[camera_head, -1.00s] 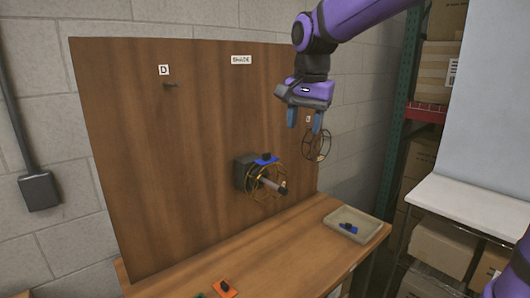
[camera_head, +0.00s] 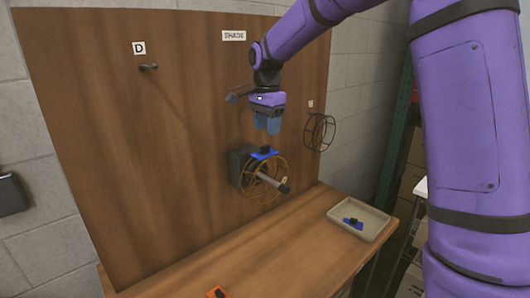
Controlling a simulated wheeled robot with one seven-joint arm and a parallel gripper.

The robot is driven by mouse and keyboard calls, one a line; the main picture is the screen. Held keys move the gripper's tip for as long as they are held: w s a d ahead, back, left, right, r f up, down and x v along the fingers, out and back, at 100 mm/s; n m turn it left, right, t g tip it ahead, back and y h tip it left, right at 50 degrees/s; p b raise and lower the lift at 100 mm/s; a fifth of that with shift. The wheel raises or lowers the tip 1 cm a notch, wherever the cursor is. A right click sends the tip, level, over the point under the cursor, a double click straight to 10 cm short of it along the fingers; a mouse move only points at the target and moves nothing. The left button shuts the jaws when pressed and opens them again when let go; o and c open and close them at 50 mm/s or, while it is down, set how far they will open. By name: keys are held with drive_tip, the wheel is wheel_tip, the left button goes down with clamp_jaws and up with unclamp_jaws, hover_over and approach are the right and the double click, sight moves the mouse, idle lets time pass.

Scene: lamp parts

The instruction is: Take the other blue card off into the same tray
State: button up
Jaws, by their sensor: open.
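A blue card (camera_head: 262,154) with a black knob lies on top of the dark box (camera_head: 239,168) fixed to the wooden board. A wire ring frame (camera_head: 277,181) hangs around the rod in front of that box. Another blue card (camera_head: 353,223) with a black knob lies in the beige tray (camera_head: 342,231) on the right of the bench. My gripper (camera_head: 267,130) is open and empty, pointing down just above the card on the box, with a small gap between them.
The board carries a label D with a peg (camera_head: 149,67) and a label SHADE (camera_head: 234,35) with a peg. Another wire frame (camera_head: 320,132) hangs at the board's right. An orange card (camera_head: 217,292) lies at the bench's front edge. The middle of the bench (camera_head: 255,250) is clear.

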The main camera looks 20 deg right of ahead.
sight(266, 145)
drive_tip(key=shift+w+a+f, duration=0.1)
drive_tip(key=shift+w+f, duration=0.05)
drive_tip(key=shift+f, duration=2.7)
drive_tip(key=shift+c, duration=0.2)
clamp_jaws()
